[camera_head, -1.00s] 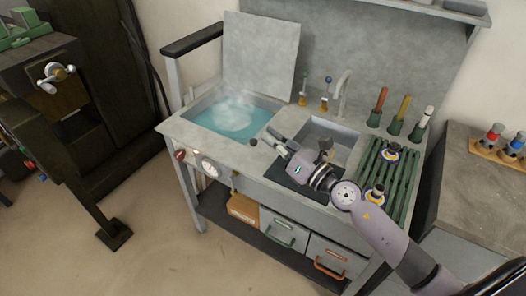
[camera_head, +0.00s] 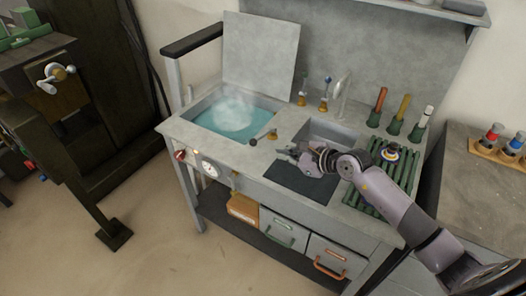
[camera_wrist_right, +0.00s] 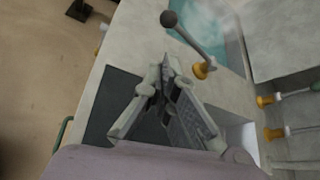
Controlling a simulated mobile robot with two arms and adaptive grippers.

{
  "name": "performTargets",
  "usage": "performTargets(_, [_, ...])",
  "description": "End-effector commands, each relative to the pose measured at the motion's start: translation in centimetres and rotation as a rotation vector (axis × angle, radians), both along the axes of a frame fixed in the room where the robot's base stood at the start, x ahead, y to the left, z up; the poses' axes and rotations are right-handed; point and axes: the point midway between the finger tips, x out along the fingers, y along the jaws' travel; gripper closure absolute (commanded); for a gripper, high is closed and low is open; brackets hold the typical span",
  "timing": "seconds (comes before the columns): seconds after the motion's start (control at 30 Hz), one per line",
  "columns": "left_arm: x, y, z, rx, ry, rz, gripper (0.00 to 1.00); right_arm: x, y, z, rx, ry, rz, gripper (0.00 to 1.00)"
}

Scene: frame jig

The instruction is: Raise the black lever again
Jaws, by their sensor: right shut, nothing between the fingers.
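The black lever (camera_head: 262,136) is a thin grey rod with a black ball end, on a brass pivot beside the hot basin. It leans low, its ball towards the bench's front left. In the right wrist view the lever (camera_wrist_right: 187,42) shows whole, its black ball near the top edge. My right gripper (camera_head: 282,152) hovers over the bench just right of the lever and apart from it. In the wrist view its fingertips (camera_wrist_right: 168,68) meet, shut and empty. My left gripper is not in view.
A steaming water basin (camera_head: 188,116) lies at the left with an upright grey panel behind it. A dark mat (camera_head: 300,180) and a small sink lie under my right arm. Two brass taps (camera_head: 324,104), a faucet and coloured-handled tools stand along the back.

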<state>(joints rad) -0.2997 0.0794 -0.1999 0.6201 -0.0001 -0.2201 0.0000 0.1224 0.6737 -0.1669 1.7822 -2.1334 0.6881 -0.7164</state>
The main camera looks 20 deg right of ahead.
Motion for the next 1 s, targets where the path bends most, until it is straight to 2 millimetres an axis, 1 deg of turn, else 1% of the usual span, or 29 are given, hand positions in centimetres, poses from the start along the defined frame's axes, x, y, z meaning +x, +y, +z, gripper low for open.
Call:
performTargets(0.1, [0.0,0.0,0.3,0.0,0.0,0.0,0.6,1.5,1.0,-0.6,0.005,-0.001,0.001,1.0])
performTargets(0.3, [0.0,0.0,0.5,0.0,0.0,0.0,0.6,4.5,2.5,-2.4,0.005,0.0,0.0,1.0])
performTargets(0.4, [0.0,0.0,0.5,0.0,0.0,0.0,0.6,5.7,3.2,-3.1,0.003,-0.001,0.0,1.0])
performTargets(0.5, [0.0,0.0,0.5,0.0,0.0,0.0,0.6,6.5,3.6,-3.6,0.002,-0.001,0.001,1.0])
performTargets(0.7, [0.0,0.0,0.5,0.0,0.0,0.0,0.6,7.1,3.9,-4.1,0.001,0.0,0.001,1.0])
performTargets(1.0, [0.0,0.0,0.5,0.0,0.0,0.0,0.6,7.1,3.9,-4.1,0.001,0.0,0.001,1.0])
